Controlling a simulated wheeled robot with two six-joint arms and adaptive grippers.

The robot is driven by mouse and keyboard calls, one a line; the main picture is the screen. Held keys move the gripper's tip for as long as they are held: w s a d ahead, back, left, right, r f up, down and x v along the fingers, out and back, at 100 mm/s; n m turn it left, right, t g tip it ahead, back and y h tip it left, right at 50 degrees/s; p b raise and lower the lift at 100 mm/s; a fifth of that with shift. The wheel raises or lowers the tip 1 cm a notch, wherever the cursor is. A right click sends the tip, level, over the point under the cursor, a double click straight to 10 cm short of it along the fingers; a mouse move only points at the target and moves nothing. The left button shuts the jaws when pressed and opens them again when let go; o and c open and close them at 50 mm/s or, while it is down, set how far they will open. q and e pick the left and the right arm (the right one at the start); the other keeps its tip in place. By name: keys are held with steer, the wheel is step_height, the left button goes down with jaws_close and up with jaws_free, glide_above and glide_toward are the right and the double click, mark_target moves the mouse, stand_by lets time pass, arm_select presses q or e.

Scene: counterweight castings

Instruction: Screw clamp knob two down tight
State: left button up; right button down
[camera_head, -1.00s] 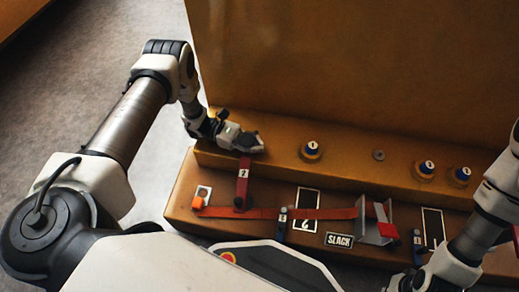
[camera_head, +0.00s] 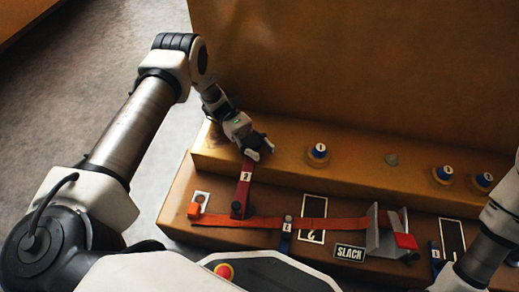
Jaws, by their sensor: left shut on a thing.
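My left gripper (camera_head: 258,151) reaches down over the left part of the raised ledge, its fingers shut at the upper end of a red clamp bar (camera_head: 244,182) with a white number label. The thing between the fingers is hidden by the hand; from its place it appears to be clamp knob two. I cannot see its thread or how far down it sits. The red bar runs down to a red strap (camera_head: 262,221) on the lower step. My right arm comes in at the lower right; its gripper is out of view.
Several blue-topped knobs stand on the ledge, one at the middle (camera_head: 318,151) and two at the right (camera_head: 444,173). A small round grey-green piece (camera_head: 392,159) lies between them. A grey bracket (camera_head: 382,232) and a SLACK plate (camera_head: 350,253) are on the lower step.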

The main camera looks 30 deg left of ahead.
arm_select(q)
steer(key=shift+w+r, duration=0.25)
steer(key=shift+w, duration=0.1)
steer(key=o, duration=1)
steer(key=shift+f, duration=0.1)
steer(key=shift+s, duration=0.15)
